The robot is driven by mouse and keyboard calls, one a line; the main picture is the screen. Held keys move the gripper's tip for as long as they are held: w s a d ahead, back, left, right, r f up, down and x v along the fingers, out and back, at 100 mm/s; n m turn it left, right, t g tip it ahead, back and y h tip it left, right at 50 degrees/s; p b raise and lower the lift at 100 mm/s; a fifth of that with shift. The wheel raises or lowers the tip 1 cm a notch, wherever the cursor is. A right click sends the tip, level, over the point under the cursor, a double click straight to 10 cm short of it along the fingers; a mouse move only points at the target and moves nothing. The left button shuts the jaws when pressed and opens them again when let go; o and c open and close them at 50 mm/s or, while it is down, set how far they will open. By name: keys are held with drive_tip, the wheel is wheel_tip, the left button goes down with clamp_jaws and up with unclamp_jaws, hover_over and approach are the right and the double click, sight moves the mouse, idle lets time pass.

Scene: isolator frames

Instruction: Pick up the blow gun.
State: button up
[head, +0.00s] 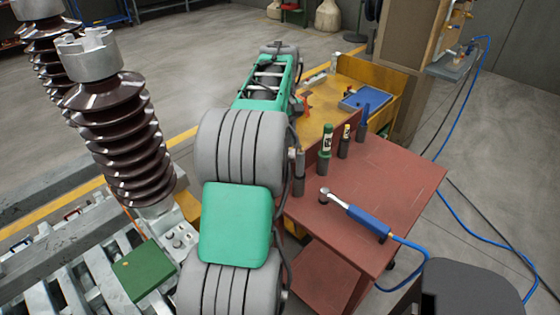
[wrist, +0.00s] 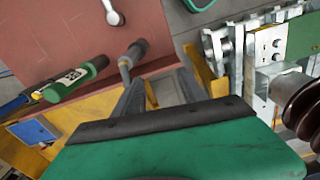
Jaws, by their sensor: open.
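The blow gun (head: 365,218) appears to be the tool with a silver head and blue handle lying on the red cart top (head: 405,175). A blue hose runs from its handle end. In the wrist view, only its silver head and part of its neck (wrist: 113,15) show at the top edge. My gripper (wrist: 160,92) shows as two grey fingers spread apart, with nothing held between them. It is apart from the blow gun. In the head view my arm hides the gripper.
A grey cylindrical tool (head: 299,172), a green-handled tool (head: 326,142) and other upright tools line the cart's left edge. A yellow bench (head: 385,78) with a blue tray (head: 360,99) stands behind. Brown insulators (head: 122,135) stand left. The cart top around the blow gun is clear.

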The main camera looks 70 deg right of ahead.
sight(300, 161)
drive_tip(key=s, duration=0.1)
drive_tip(key=s+d, duration=0.2)
drive_tip(key=s, duration=0.1)
drive_tip(key=shift+d+f, duration=0.1)
drive_tip(key=shift+f, duration=0.3)
drive_tip(key=shift+m, duration=0.3)
drive_tip(key=f, duration=0.5)
drive_tip(key=s+f+p, duration=0.1)
drive_tip(key=f, duration=0.1)
drive_tip(key=shift+s+d+f, duration=0.1)
drive_tip(key=shift+d+f, duration=0.1)
drive_tip(key=shift+d, duration=0.1)
drive_tip(key=shift+c, duration=0.3)
clamp_jaws()
drive_tip(key=shift+r, duration=0.1)
